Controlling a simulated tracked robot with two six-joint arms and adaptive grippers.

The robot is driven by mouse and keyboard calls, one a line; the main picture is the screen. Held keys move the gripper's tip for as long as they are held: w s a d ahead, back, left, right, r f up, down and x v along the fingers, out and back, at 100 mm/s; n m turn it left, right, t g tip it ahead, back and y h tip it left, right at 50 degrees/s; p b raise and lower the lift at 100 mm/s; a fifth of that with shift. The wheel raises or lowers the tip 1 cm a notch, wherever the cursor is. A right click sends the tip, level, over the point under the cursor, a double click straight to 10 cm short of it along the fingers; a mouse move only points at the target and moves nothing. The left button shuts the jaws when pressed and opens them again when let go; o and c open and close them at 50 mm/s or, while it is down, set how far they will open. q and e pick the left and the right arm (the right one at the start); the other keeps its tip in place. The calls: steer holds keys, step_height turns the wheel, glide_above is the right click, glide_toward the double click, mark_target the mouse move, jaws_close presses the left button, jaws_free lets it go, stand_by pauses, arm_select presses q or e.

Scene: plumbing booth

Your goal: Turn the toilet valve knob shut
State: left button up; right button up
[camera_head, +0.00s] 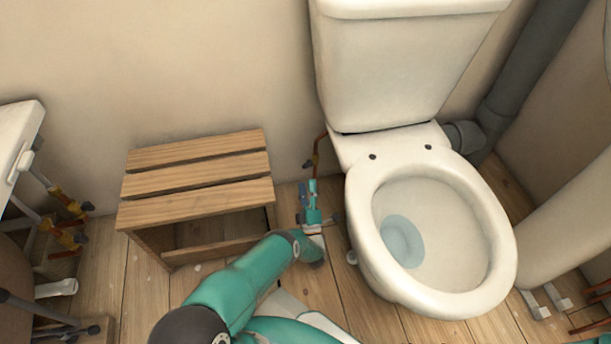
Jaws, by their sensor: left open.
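The white toilet (430,240) stands right of centre, with its tank against the wall. A thin copper supply pipe (318,148) runs down the wall at its left side. A small valve with a dark knob (307,164) is on that pipe, low by the wall. My left gripper (308,188) is open, with its teal fingers pointing up the picture toward the valve, just below it in the picture. I see nothing held between the fingers. Whether the fingers touch the valve is too small to tell. My right gripper is not in view.
A wooden slatted bench (197,180) stands close left of my left gripper. The toilet bowl is close on its right. A grey drain pipe (535,70) is behind the toilet. Brass valves (65,220) are at the far left. Bare plank floor lies between bench and toilet.

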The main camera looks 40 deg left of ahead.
arm_select(q)
steer(key=shift+v, duration=0.8)
